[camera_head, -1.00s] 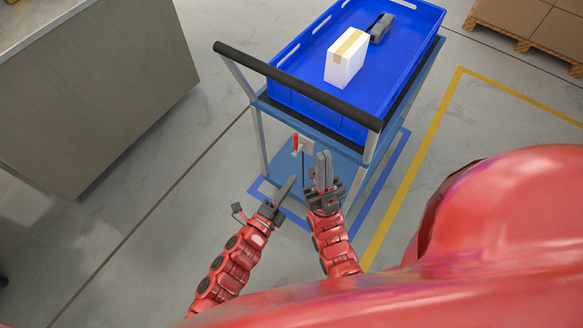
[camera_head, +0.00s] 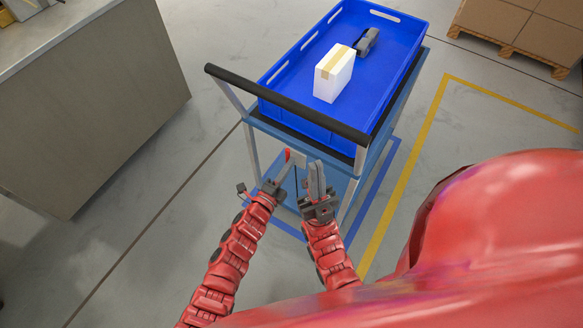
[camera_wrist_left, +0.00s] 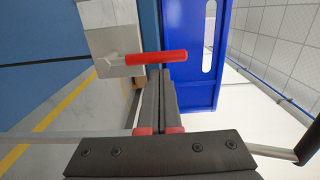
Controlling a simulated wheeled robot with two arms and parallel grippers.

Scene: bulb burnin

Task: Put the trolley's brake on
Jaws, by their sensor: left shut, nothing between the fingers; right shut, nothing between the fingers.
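The trolley (camera_head: 352,162) stands in front of me, with a black push handle (camera_head: 285,102) at its near end. The brake lever with a red grip (camera_head: 288,155) is on the trolley's near side, below the handle. In the left wrist view the red grip (camera_wrist_left: 156,57) lies crosswise just past my fingertips, beside a pale plate (camera_wrist_left: 112,40). My left gripper (camera_head: 284,172) is shut and empty, its tips close to the lever; contact cannot be told. My right gripper (camera_head: 316,178) is shut and empty, just right of the lever.
A blue crate (camera_head: 400,70) on the trolley top holds a white taped box (camera_head: 333,75) and a dark grey device (camera_head: 367,41). A grey counter (camera_head: 95,100) stands left. Boxes on a pallet (camera_head: 510,50) are back right. Open floor (camera_head: 185,180) lies between counter and trolley.

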